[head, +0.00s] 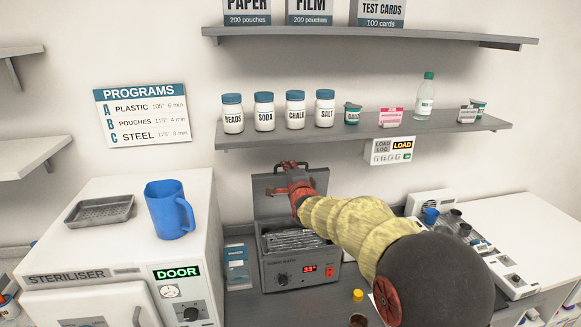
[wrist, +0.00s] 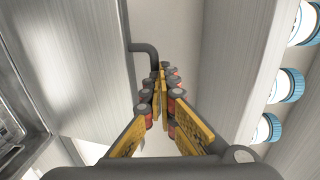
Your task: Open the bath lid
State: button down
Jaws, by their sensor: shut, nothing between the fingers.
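The bath (head: 325,275) is a grey box with a red display, on the counter under the shelf. Its lid (head: 265,207) stands raised and upright at the back, so the bath's inside shows. The dark lid handle (head: 285,164) is at the top of the lid. In the wrist view the lid (wrist: 85,50) fills the left side, and the handle (wrist: 147,50) sticks out from it, close to the fingertips. My gripper (wrist: 160,72) is shut and empty beside the handle. In the head view my gripper (head: 293,178) is in front of the lid and hides part of it.
A shelf (head: 365,138) with several jars (head: 264,112) runs just above the bath and lid. The steriliser (head: 130,260) with a blue jug (head: 168,210) stands at left. A device with small cups (head: 455,216) stands at right. A yellow-capped bottle (head: 357,295) is in front.

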jog(key=w+p, duration=0.1)
jog(key=w+g+p, duration=0.1)
jog(key=p, duration=0.1)
jog(key=w+a+r+p, duration=0.1)
jog(key=shift+w+g+h, duration=0.3)
jog(key=shift+g, duration=0.1)
jog(key=shift+w+a+f+g+p, duration=0.1)
jog(key=shift+w+a+g+p, duration=0.15)
jog(key=shift+w+p, duration=0.65)
jog(key=shift+w+a+f+g+p, duration=0.1)
jog(key=shift+w+g+p, duration=0.3)
jog(key=shift+p, duration=0.85)
